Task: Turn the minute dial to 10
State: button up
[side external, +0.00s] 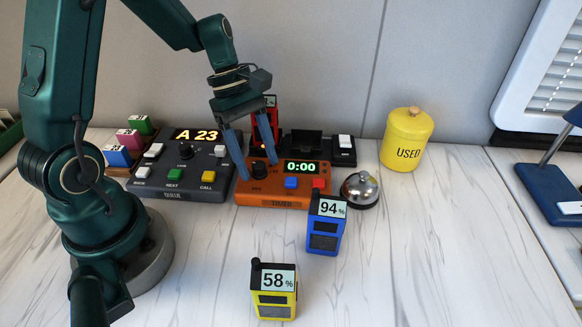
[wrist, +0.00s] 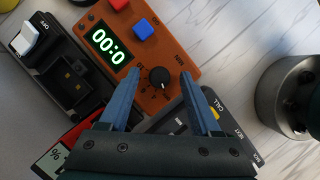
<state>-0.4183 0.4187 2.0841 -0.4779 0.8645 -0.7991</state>
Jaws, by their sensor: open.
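The orange timer (side external: 280,197) has a dark display (side external: 301,168) reading 0:00, a blue button (side external: 291,183) and a red button (side external: 319,184). Its black minute dial (side external: 258,170) is at the left of its top; in the wrist view the dial (wrist: 159,79) has a pale pointer mark, and the numbers around it are too small to read surely. My gripper (side external: 258,170) is open and empty, pointing down over the dial. In the wrist view its blue fingers (wrist: 159,82) are on either side of the dial, with visible gaps; fingertip height is hard to tell.
A dark queue console (side external: 183,190) reading A 23 stands close left of the timer. A bell (side external: 361,189) is to the right; blue (side external: 325,241) and yellow (side external: 274,309) devices stand in front. A black charger with a white switch (side external: 344,142) is behind.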

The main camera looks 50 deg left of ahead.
grip_shut()
jog(key=shift+m, duration=0.4)
jog(key=m+g, duration=0.1)
jog(key=m, duration=0.2)
jog(key=m+g, duration=0.1)
jog(key=m, duration=0.1)
jog(key=shift+w+m+y, duration=0.2)
jog(key=shift+m+y, duration=0.2)
jog(key=m+g, duration=0.1)
jog(key=m, duration=0.3)
jog(key=shift+d+g+y, duration=0.15)
jog(key=shift+g+y, duration=0.25)
jog(key=shift+m+y, duration=0.6)
jog(key=shift+m, duration=1)
jog(key=shift+g, duration=0.3)
grip_release()
